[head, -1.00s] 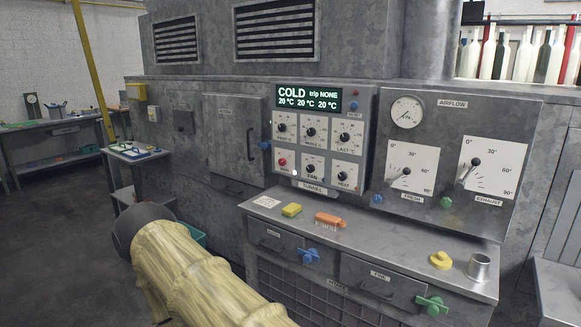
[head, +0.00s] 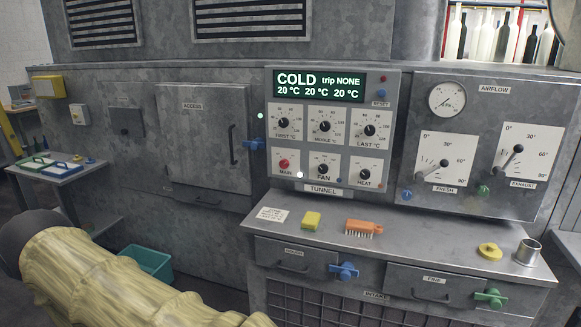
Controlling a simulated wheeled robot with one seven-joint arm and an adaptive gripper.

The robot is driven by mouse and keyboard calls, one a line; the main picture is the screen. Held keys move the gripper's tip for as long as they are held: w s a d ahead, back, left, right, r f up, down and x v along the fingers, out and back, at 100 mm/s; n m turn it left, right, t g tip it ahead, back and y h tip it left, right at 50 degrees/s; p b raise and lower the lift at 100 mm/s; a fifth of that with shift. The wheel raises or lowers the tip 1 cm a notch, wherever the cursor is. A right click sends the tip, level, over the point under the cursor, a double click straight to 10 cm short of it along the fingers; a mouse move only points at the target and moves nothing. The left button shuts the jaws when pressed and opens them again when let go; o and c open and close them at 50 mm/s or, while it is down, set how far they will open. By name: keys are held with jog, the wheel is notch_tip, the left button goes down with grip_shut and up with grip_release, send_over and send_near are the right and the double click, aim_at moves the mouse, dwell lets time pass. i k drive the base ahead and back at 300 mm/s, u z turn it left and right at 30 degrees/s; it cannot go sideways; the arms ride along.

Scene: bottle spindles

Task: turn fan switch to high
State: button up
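The fan switch (head: 322,168) is a small dark knob on a white plate, in the middle of the lower row of the tunnel control panel (head: 391,110). The label FAN is under it. Its exact setting is too small to tell. The red main switch (head: 284,163) is to its left and the heat knob (head: 364,174) to its right. The display (head: 318,86) reads COLD, trip NONE and 20 °C three times. A small light glows white between the main and fan switches. My arm, in a yellowish sleeve, crosses the lower left, well apart from the panel. My gripper is not in view.
A metal ledge (head: 405,245) juts out below the panel, with a yellow sponge (head: 312,220), an orange brush (head: 363,227), a yellow knob-like piece (head: 490,251) and a metal cup (head: 528,252). Drawers with blue and green handles are beneath. A teal bin (head: 146,262) is on the floor.

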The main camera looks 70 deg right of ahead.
aim_at(322, 168)
jog(key=i, duration=0.85)
jog(key=z, duration=1.9)
